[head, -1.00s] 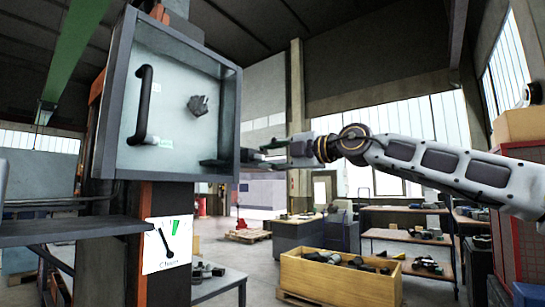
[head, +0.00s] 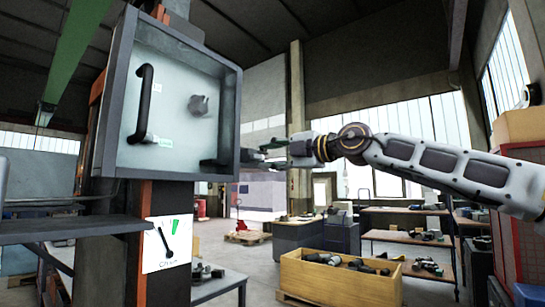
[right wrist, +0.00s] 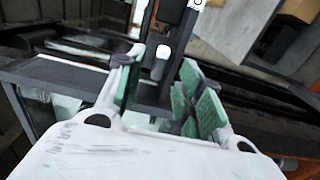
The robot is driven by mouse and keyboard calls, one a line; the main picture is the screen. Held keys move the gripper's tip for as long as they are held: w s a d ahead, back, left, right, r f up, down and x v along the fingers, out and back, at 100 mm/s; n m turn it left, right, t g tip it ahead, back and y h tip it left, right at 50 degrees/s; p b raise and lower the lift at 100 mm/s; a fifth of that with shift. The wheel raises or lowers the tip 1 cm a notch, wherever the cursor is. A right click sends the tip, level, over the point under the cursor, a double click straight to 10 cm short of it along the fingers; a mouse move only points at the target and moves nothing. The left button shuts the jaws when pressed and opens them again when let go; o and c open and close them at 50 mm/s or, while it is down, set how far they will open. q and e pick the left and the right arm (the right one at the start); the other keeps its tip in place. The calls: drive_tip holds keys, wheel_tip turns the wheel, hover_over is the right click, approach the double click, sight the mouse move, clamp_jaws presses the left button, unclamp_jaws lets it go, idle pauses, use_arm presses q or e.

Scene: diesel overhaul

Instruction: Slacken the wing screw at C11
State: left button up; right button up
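A grey lobed knob (head: 199,105), apparently the wing screw, sits on the pale back panel of a dark-framed box (head: 238,115). No C11 marking is readable. My right gripper (head: 266,149) is outside the box's lower right edge, below and to the right of the knob and apart from it. In the right wrist view its green-padded fingers (right wrist: 155,95) stand apart with a gap between them, and nothing is clearly held. I cannot make out the knob in that view. My left gripper is out of view.
A black upright handle (head: 144,105) stands on the panel's left side, and a dark bar (head: 222,161) shows at the box's lower right. A yellow crate (head: 340,282) and workbenches stand beyond, with open floor between.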

sight(260, 156)
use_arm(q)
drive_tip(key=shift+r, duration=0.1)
use_arm(e)
drive_tip(key=shift+w+a, duration=0.1)
drive_tip(key=shift+a, duration=0.05)
drive_tip(key=shift+a, duration=0.1)
drive_tip(key=shift+w+a+p, duration=0.3)
drive_tip(key=shift+w+a, duration=0.05)
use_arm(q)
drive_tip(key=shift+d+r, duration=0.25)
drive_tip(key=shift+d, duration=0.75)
use_arm(e)
drive_tip(key=shift+a, duration=0.1)
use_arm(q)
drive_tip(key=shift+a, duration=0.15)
use_arm(e)
drive_tip(key=shift+w+a, duration=0.1)
drive_tip(key=shift+w+a, duration=0.25)
drive_tip(key=shift+a, duration=0.05)
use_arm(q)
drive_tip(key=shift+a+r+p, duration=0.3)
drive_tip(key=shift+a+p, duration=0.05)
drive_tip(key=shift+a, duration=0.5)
use_arm(e)
drive_tip(key=shift+w+a, duration=0.1)
drive_tip(key=shift+a, duration=0.1)
drive_tip(key=shift+w, duration=0.1)
